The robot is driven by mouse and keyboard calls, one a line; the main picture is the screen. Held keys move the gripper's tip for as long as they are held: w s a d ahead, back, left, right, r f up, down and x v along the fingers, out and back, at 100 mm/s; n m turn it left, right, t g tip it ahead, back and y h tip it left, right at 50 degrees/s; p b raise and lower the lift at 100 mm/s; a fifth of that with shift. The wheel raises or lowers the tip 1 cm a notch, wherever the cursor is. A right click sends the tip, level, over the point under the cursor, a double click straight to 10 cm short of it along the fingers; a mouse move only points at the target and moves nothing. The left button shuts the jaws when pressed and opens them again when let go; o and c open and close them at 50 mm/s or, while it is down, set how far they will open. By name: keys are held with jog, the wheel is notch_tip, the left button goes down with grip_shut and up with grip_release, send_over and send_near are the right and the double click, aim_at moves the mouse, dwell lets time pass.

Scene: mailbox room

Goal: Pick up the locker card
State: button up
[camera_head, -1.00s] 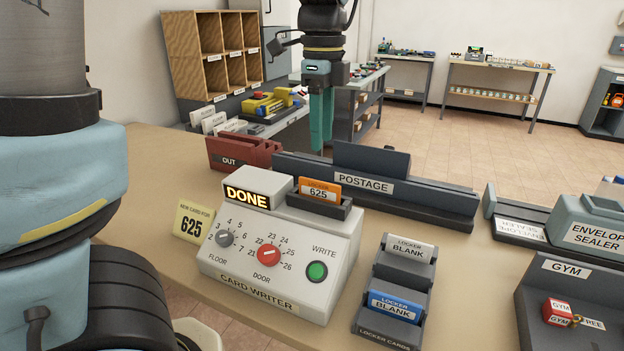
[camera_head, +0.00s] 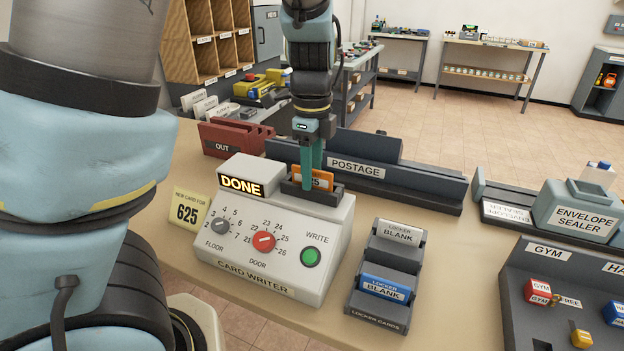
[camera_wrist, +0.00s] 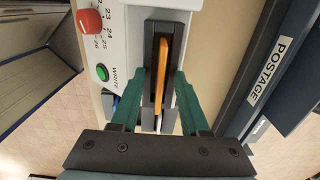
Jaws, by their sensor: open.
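The orange locker card (camera_head: 326,181) stands upright in the dark slot (camera_head: 336,196) on top of the white card writer (camera_head: 232,255). Its number is partly hidden by my gripper (camera_head: 309,178). In the wrist view the card's orange edge (camera_wrist: 162,78) lies between the two green fingers of my gripper (camera_wrist: 162,88). The fingers are open, one on each side of the card, with gaps visible. The card writer's display (camera_head: 240,185) reads DONE. A yellow note (camera_head: 187,212) beside it says "new card for 625".
A locker card holder (camera_head: 384,283) with blank cards stands right of the writer. The dark postage rack (camera_head: 440,183) is close behind the slot, and a red OUT tray (camera_head: 232,138) is behind left. The envelope sealer (camera_head: 580,212) and GYM tray (camera_head: 520,272) are further right.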

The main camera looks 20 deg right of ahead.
jog(key=shift+c, duration=0.2)
grip_shut()
dwell(0.4)
